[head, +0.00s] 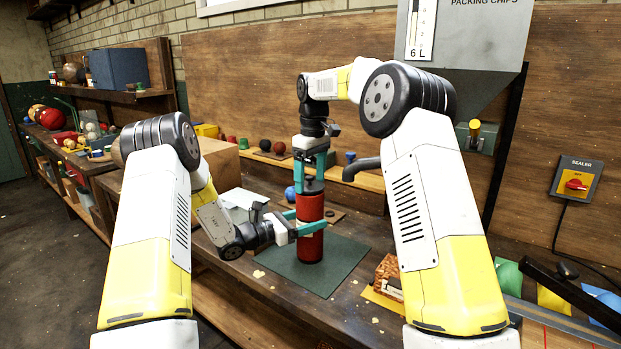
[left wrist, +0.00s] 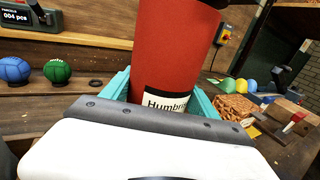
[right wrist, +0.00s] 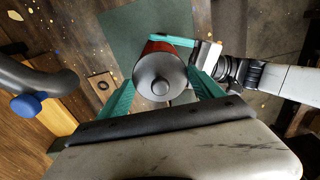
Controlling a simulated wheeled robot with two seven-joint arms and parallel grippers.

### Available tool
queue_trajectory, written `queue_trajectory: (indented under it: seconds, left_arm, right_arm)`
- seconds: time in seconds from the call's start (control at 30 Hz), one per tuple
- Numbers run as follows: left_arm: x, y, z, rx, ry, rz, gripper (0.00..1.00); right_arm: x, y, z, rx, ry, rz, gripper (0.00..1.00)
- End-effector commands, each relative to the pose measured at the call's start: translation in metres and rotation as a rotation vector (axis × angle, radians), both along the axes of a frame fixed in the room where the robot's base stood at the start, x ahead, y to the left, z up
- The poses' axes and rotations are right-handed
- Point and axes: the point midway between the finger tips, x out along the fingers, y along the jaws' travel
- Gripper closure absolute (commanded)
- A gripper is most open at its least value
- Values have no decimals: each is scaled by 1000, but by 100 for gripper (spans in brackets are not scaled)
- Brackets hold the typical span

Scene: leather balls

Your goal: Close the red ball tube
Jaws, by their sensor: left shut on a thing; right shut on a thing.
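The red ball tube (head: 310,245) stands upright on the dark green mat (head: 340,262). A white label with black lettering shows on it in the left wrist view (left wrist: 170,60). My left gripper (head: 305,222) is shut around the tube from the left side, its teal fingers on either side.
A blue ball (left wrist: 14,69) and a green ball (left wrist: 58,70) sit on the bench left of the tube. A brown patterned block (head: 388,270) lies right of the mat.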

Motion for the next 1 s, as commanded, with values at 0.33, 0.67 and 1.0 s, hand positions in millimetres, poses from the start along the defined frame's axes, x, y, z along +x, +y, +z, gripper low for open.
queue_trajectory:
  seconds: [0.33, 0.67, 1.0]
  left_arm:
    - [0, 1, -1, 2, 1, 2, 100]
    - [0, 1, -1, 2, 1, 3, 100]
    - [0, 1, -1, 2, 1, 3, 100]
  right_arm:
    - [0, 0, -8, -1, 1, 0, 61]
    - [0, 0, -10, 0, 0, 0, 0]
    - [0, 0, 3, 0, -3, 0, 0]
